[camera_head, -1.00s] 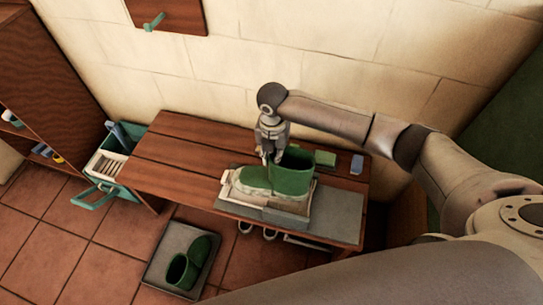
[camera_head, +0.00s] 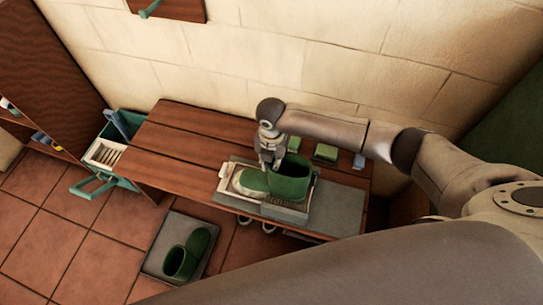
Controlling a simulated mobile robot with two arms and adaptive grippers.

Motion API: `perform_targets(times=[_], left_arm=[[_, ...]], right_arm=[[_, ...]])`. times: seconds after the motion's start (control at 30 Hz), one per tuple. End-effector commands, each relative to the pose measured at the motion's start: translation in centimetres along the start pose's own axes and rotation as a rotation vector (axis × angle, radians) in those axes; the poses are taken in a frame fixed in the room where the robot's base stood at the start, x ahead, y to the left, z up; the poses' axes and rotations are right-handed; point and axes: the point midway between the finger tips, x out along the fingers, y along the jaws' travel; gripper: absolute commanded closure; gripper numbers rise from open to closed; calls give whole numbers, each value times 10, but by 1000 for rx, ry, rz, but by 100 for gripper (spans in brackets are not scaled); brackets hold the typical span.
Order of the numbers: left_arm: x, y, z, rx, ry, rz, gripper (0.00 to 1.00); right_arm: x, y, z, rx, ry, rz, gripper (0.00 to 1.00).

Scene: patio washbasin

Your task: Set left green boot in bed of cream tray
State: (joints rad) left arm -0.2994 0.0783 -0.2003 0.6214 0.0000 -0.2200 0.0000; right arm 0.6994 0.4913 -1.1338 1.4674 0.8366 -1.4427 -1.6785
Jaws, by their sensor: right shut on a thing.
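A green boot (camera_head: 288,184) stands in or just over the cream tray (camera_head: 225,181) on the wooden bench, its shaft to the right and its toe to the left. My right gripper (camera_head: 270,163) is shut on the boot at the back edge of its shaft opening. The boot appears within the tray's rim; I cannot tell whether its sole touches the tray bed. The boot hides much of the bed. A second green boot (camera_head: 183,259) is on a grey floor tray (camera_head: 159,246) at the lower left. My left gripper is not in view.
The wooden bench (camera_head: 190,141) is clear to the left. A grey mat (camera_head: 343,208) lies beside the cream tray. A green block (camera_head: 326,153) and a blue-grey block (camera_head: 358,160) lie behind it. A teal crate (camera_head: 121,125) stands left of the bench, against the wall.

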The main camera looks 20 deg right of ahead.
Motion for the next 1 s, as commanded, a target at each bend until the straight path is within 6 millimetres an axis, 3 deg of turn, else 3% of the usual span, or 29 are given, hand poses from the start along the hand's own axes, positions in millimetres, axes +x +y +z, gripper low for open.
perform_targets(times=[0.43,0.47,0.63,1.0], left_arm=[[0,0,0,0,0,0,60],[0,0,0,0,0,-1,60],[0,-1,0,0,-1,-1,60],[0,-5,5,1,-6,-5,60]], right_arm=[[0,0,0,0,-1,2,100],[0,0,0,0,-1,2,82],[0,0,0,1,-1,1,61],[-2,-1,0,1,0,-2,59]])
